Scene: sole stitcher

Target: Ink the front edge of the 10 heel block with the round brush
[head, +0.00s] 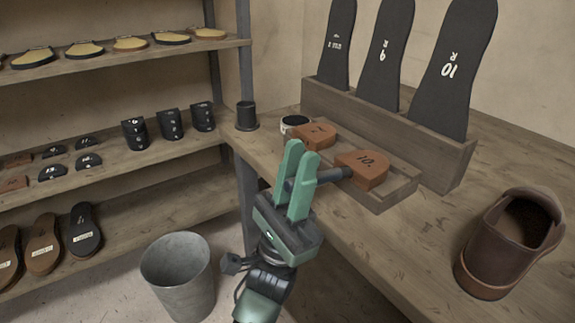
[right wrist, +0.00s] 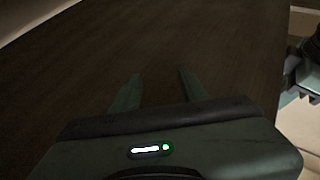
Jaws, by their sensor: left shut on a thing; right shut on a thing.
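My right gripper (right wrist: 157,90) shows only in the right wrist view, against a dark brown surface. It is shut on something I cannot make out. A white-rimmed pot (head: 294,121) with dark contents stands behind the tray.
A second heel block (head: 316,136) lies beside the 10. A rack (head: 390,125) of numbered black soles stands behind. A brown shoe (head: 510,243) is at right, a dark cup (head: 246,115) at the bench corner. A grey bucket (head: 178,275) stands below. Shelves with soles are at left.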

